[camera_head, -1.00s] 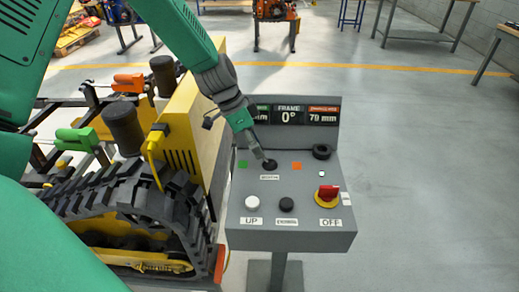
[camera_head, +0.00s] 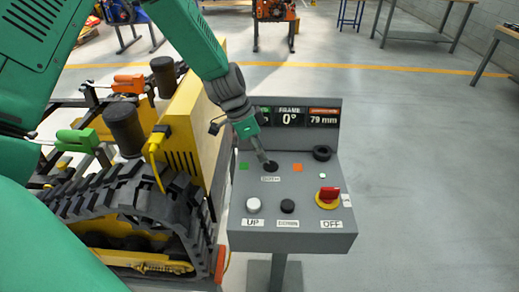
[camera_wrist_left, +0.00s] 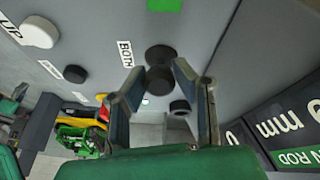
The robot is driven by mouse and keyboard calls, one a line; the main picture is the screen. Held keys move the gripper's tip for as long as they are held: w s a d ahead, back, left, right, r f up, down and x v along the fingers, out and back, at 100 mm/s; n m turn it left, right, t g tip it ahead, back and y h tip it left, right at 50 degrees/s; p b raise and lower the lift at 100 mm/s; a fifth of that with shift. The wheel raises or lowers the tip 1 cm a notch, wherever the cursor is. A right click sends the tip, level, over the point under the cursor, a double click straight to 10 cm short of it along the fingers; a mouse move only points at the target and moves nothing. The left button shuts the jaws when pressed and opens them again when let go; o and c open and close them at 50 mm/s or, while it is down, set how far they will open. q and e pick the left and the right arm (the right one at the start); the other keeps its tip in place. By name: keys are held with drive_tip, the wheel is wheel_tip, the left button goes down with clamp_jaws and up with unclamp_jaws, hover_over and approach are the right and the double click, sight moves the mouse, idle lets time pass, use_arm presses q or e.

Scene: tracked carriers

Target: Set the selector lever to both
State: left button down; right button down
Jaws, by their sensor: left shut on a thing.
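The selector lever (camera_head: 271,166) is a short black knob on the sloping grey control panel (camera_head: 236,192). Its label (camera_head: 270,179) sits just below it and reads "BOTH" in the left wrist view (camera_wrist_left: 125,53). A green square (camera_head: 244,166) lies left of the lever and an orange square (camera_head: 297,168) right of it. My left gripper (camera_head: 266,160) reaches down from the upper left and is shut on the lever; its fingers flank the black knob (camera_wrist_left: 159,80) in the left wrist view. The fingers partly hide the lever, so its exact tilt cannot be told. My right gripper is not in view.
The panel also carries a white UP button (camera_head: 253,205), a black button (camera_head: 287,206), a red-and-yellow OFF switch (camera_head: 328,198) and a black ring (camera_head: 322,153). A yellow tracked carrier (camera_head: 183,135) stands close on the left. Floor to the right is clear.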

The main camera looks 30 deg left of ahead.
sight(270, 164)
use_arm(q)
drive_tip(key=y+p, duration=0.1)
drive_tip(key=p, duration=0.1)
drive_tip(key=d+r+g+y+p, duration=0.1)
drive_tip(key=shift+w+p, duration=0.3)
drive_tip(key=shift+p, duration=0.05)
drive_tip(key=shift+w+d+g+y+p, duration=0.3)
drive_tip(key=shift+d+g+y+p, duration=0.15)
drive_tip(key=shift+g+y+p, duration=0.4)
drive_tip(key=shift+w+d+y, duration=0.2)
drive_tip(key=shift+d+y, duration=0.05)
drive_tip(key=shift+y, duration=0.3)
drive_tip(key=c, duration=1.4)
unclamp_jaws()
drive_tip(key=shift+o, duration=0.4)
